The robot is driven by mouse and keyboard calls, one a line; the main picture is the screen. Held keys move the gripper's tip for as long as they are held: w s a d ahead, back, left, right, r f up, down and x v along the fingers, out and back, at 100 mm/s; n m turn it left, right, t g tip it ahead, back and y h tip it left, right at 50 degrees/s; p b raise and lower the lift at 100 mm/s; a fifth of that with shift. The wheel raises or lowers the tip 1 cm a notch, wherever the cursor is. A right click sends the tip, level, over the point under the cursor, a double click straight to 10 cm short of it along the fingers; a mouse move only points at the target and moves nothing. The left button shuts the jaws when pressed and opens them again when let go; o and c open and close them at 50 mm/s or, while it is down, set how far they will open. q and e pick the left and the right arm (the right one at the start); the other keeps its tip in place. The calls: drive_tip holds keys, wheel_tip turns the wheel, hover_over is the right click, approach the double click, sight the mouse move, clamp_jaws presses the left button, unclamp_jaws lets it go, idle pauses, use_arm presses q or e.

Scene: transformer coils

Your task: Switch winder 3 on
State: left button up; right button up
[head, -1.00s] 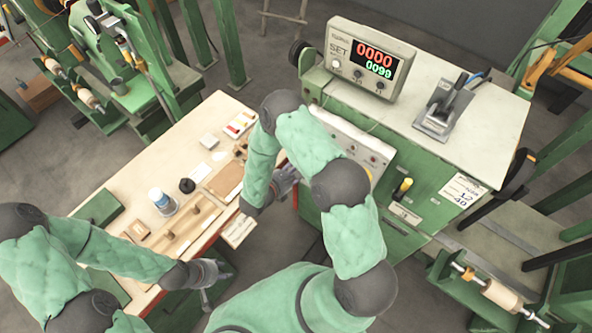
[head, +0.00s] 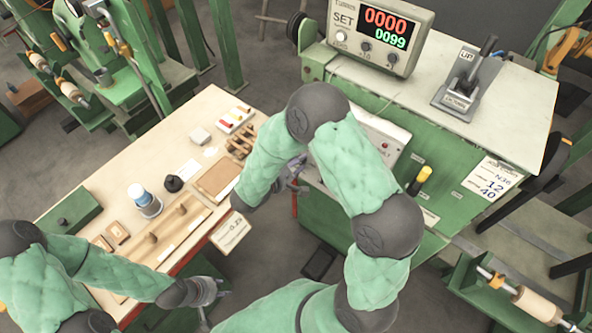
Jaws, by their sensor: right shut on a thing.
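The green winder (head: 365,112) with a counter box (head: 378,33) on top stands right of centre. The display reads 0000 in red and 0099 in green. I see no number 3 on it. Its white control panel (head: 388,135) with a red light is partly hidden behind my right arm. My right gripper (head: 297,172) is at the panel's left end, partly hidden by that arm. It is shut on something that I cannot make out. My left gripper (head: 208,296) hangs low by the workbench's front edge, away from the winder; its jaws are unclear.
A workbench (head: 118,178) at left holds a glue bottle, wooden pieces and small parts. A lever (head: 472,78) stands on the winder's top. A yellow-topped handle (head: 419,180) projects from its front. Other green machines stand at back left and right.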

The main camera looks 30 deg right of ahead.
drive_tip(key=m+b, duration=0.5)
drive_tip(key=b, duration=0.3)
drive_tip(key=shift+w+d+m, duration=0.1)
drive_tip(key=shift+m, duration=0.2)
drive_tip(key=shift+r+m+b, duration=0.25)
drive_tip(key=shift+m+b, duration=0.65)
drive_tip(key=shift+b, duration=0.65)
drive_tip(key=o, duration=0.8)
drive_tip(key=shift+s+f, duration=0.2)
drive_tip(key=shift+f, duration=0.05)
drive_tip(key=v, duration=1.2)
